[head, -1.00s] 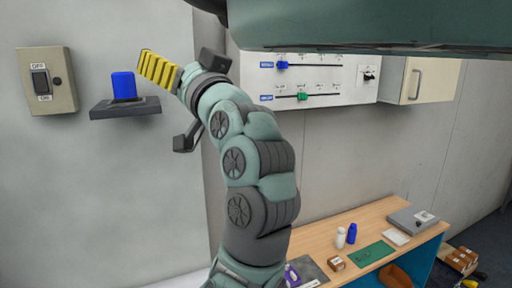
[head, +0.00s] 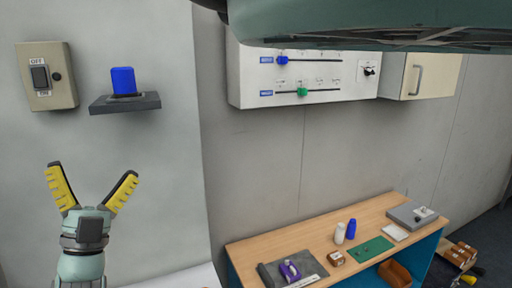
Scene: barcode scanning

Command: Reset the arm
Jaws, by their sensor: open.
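My gripper (head: 97,176) is at the lower left of the head view, pointing up with its two yellow-padded fingers spread wide. It is open and nothing is between the fingers. It stands apart from the wall things and left of the table. Most of my arm below the wrist is out of view.
On the left wall are a switch box (head: 62,92) and a shelf (head: 142,103) bearing a blue object (head: 123,80). A slider panel (head: 348,96) and a cabinet (head: 440,76) hang to the right. A wooden table (head: 290,241) with several small items stands at lower right.

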